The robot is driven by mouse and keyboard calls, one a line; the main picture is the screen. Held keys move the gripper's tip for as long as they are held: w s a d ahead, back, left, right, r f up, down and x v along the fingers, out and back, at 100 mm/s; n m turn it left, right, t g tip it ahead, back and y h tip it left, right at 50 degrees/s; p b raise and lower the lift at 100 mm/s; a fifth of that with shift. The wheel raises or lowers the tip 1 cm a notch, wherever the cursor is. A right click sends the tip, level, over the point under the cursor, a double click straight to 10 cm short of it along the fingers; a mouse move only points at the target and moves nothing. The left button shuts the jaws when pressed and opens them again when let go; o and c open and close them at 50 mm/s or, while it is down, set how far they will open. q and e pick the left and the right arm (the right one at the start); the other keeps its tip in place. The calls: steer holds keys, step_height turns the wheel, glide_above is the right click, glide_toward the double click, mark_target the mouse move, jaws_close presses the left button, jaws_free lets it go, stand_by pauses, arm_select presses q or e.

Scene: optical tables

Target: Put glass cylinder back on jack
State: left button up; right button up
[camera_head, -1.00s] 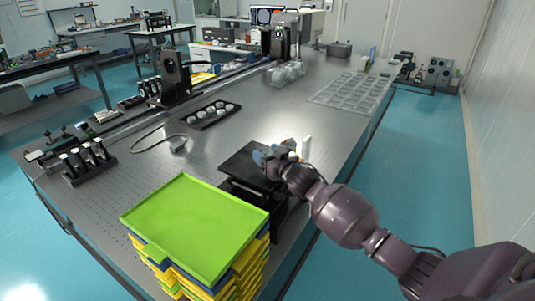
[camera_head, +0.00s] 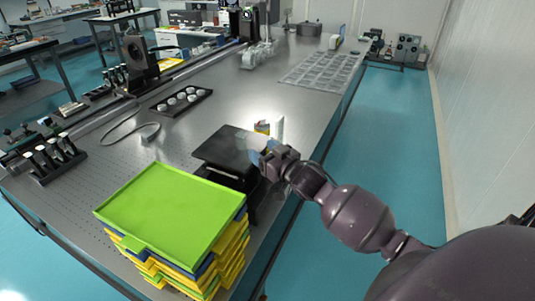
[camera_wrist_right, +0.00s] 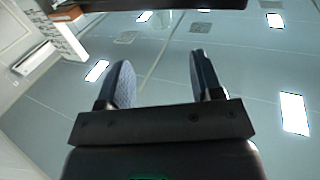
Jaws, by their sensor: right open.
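The jack (camera_head: 222,146) has a black top plate and stands near the table's right edge, behind the tray stack. My left gripper is out of view.
A stack of green, yellow and blue trays (camera_head: 165,212) stands in front of the jack. A black tray with white pieces (camera_head: 181,99) lies farther left. Table between is clear.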

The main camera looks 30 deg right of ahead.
steer(key=s+a+f+g+h, duration=0.1)
steer(key=s+a+f+g, duration=0.2)
steer(key=s+f, duration=0.7)
steer(key=s+a+f+g+h, duration=0.1)
steer(key=s+a+f+g, duration=0.2)
steer(key=s+f, duration=0.8)
steer(key=s+a, duration=0.1)
steer(key=s, duration=0.4)
steer(key=shift+s+f+m+h, duration=0.2)
steer(key=shift+m+h, duration=0.1)
steer(key=shift+h, duration=0.1)
